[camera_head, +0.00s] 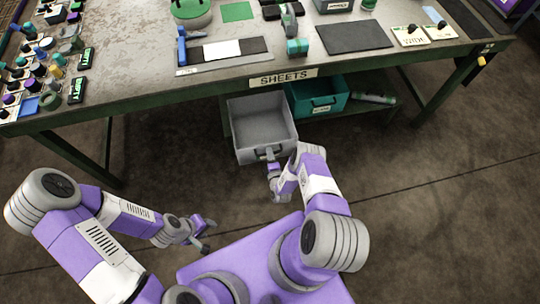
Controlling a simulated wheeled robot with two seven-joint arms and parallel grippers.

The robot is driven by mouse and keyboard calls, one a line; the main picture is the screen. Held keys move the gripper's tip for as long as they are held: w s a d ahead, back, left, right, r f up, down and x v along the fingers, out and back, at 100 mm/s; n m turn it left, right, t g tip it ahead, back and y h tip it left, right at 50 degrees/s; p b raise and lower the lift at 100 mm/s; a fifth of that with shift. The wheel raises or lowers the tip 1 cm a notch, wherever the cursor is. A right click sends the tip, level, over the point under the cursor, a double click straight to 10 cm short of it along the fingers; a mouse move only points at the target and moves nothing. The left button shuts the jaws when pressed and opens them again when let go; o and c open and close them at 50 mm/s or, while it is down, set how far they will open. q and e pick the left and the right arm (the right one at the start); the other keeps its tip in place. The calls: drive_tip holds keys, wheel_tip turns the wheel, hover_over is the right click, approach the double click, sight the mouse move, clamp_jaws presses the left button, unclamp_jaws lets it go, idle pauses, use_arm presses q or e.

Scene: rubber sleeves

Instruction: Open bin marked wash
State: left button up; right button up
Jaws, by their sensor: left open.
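A grey open-topped bin (262,112) juts out toward me from under the table, further forward than the teal bin (325,100) to its right. It looks empty. I cannot read any wash marking on the grey bin, and the small label on the teal bin is too small to read. My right gripper (271,160) is at the handle on the grey bin's front wall; its fingers overlap the handle, and I cannot tell whether they are closed on it. My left gripper (206,235) is open and empty, low at the left, away from both bins.
The workbench (130,70) above has a "SHEETS" sign (283,78) on its front edge. Small coloured parts crowd its left end; mats and tools lie along its middle. A rolled cylinder (374,98) lies right of the teal bin. The floor in front is clear.

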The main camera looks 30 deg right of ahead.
drive_tip(key=p+v, duration=0.3)
drive_tip(key=v, duration=0.4)
drive_tip(key=shift+s, duration=0.3)
drive_tip(key=a+r+m+g+y+p, duration=0.1)
drive_tip(key=a+r+m+g+y, duration=0.4)
drive_tip(key=a+r+m+g, duration=0.4)
drive_tip(key=s+a+r+m+g+y, duration=0.1)
drive_tip(key=s+a+r+m+g, duration=0.1)
drive_tip(key=s+r+m, duration=0.1)
drive_tip(key=s+a+r+m+g+y, duration=0.1)
drive_tip(key=s+r+m+g, duration=0.1)
drive_tip(key=s+r, duration=0.3)
drive_tip(key=s+a+r+m+g+y+p, duration=0.1)
drive_tip(key=s+a+r+m, duration=0.1)
drive_tip(key=s+r+m, duration=0.2)
drive_tip(key=s, duration=0.3)
drive_tip(key=shift+a+g, duration=0.3)
drive_tip(key=shift+g, duration=0.1)
